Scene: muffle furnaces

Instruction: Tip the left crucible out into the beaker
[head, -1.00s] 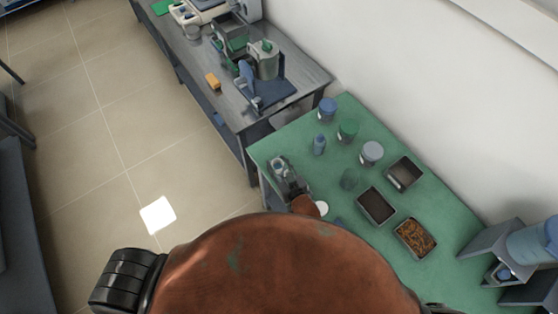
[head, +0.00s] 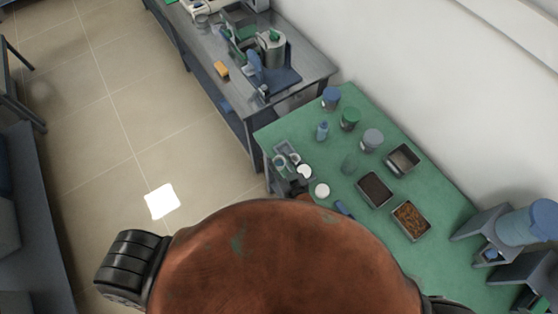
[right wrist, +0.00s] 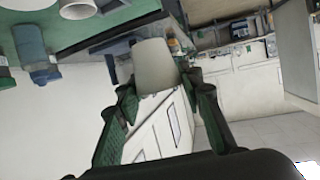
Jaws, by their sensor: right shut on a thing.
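My right gripper (head: 298,186) is over the left front part of the green table. In the right wrist view, the right gripper (right wrist: 160,90) is shut on a pale, cup-shaped crucible (right wrist: 155,62), held between its two fingers. In the head view this crucible (head: 304,171) looks like a small white round at the gripper's tip. Another white round crucible (head: 322,190) is on the table, just right of the gripper. A clear glass beaker (head: 350,164) stands further right on the table, apart from the gripper. The crucible's contents cannot be seen. My left gripper is out of view.
The green table (head: 440,205) also bears a blue-lidded jar (head: 330,98), a green-lidded jar (head: 349,119), a grey-lidded jar (head: 371,139), a small blue bottle (head: 322,131) and several filled metal trays, one with dark contents (head: 374,190). A steel bench (head: 300,62) adjoins at the back.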

